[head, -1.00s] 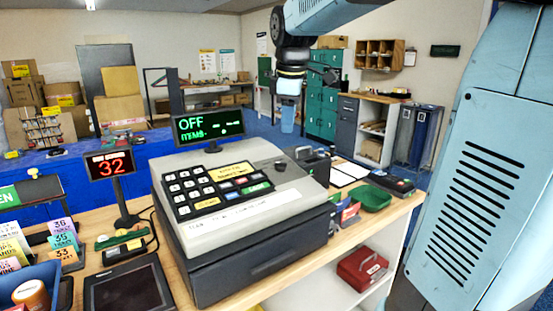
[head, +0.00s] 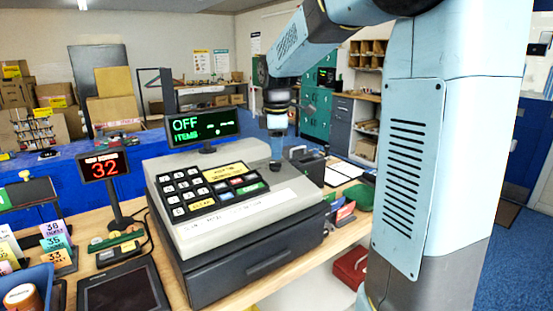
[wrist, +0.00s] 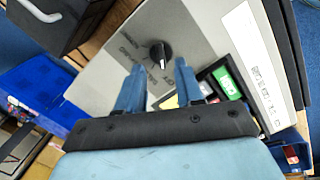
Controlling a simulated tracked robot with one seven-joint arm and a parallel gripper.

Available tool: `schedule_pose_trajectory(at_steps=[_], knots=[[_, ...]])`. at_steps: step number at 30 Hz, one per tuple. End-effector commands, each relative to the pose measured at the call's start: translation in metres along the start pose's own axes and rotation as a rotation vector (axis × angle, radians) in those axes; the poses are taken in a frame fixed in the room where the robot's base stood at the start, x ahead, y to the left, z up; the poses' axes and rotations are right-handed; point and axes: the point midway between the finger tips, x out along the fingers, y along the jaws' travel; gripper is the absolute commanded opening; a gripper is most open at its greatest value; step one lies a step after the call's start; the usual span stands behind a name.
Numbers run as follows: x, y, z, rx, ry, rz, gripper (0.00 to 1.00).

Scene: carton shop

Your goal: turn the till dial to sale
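The till (head: 215,235) stands on the wooden counter, its display (head: 203,127) reading OFF. Its dial (wrist: 160,54) is a black round knob with a light pointer mark on the grey top, ringed by printed labels too small to read. My gripper (wrist: 157,72) points at the dial in the wrist view, its two blue fingers apart with the dial between and just beyond the tips. I cannot tell whether they touch it. In the head view my gripper (head: 276,160) is over the right rear of the till top and hides the dial.
A red number display (head: 103,166) reading 32 stands left of the till. A black box (head: 306,162) and a green tray (head: 358,197) are to its right. A dark tablet (head: 125,288) lies at the front left.

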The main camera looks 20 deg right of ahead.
Motion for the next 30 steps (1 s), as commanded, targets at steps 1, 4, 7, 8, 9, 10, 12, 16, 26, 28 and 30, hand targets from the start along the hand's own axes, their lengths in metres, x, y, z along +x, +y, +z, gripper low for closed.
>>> schedule_pose_trajectory(at_steps=[1,4,7,8,9,10,12,16,26,28,30], knots=[[0.009,-0.001,0.0,0.0,-0.001,-0.004,0.36],[0.022,0.0,0.0,0.0,0.0,-0.002,0.36],[0.032,0.0,0.0,0.0,0.0,-0.002,0.36],[0.034,-0.001,0.0,0.0,0.0,-0.002,0.36],[0.036,-0.001,0.0,0.0,0.0,-0.002,0.36],[0.037,-0.001,0.0,0.0,0.0,-0.002,0.36],[0.039,0.0,0.0,0.0,0.0,-0.001,0.36],[0.04,0.0,-0.001,0.0,0.0,0.0,0.36],[0.04,0.0,-0.001,-0.001,0.001,0.001,0.19],[0.04,0.0,-0.001,-0.001,0.001,0.001,0.12],[0.04,0.0,-0.001,-0.001,0.001,0.002,0.06]])
